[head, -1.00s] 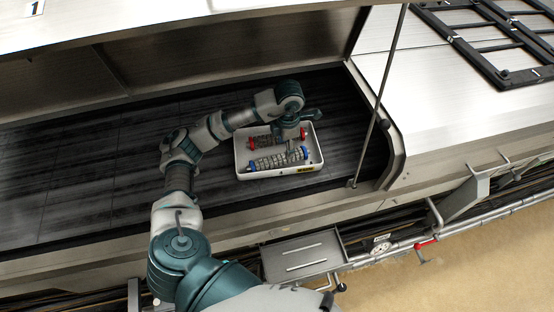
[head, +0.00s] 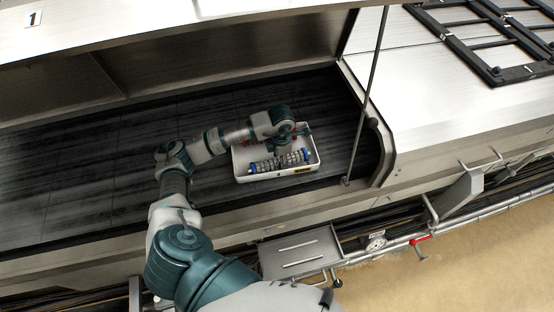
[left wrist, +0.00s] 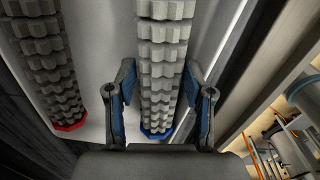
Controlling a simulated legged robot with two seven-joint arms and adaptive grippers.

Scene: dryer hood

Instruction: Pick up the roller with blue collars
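The roller with blue collars (head: 268,164) lies in the white tray, on its near side. In the left wrist view the grey ridged roller (left wrist: 160,45) runs up the middle, with a blue collar at its lower end. My left gripper (head: 284,151) is above the tray. In the left wrist view its open fingers (left wrist: 159,88) stand on either side of the roller, with gaps visible. The roller with red collars (left wrist: 42,62) lies beside it at the left; in the head view my arm hides most of it. My right gripper is not in view.
The white tray (head: 262,177) sits on the dark slatted belt (head: 70,180) inside the hood. A thin metal rod (head: 367,95) rises just right of the tray. The belt to the left is clear apart from my arm.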

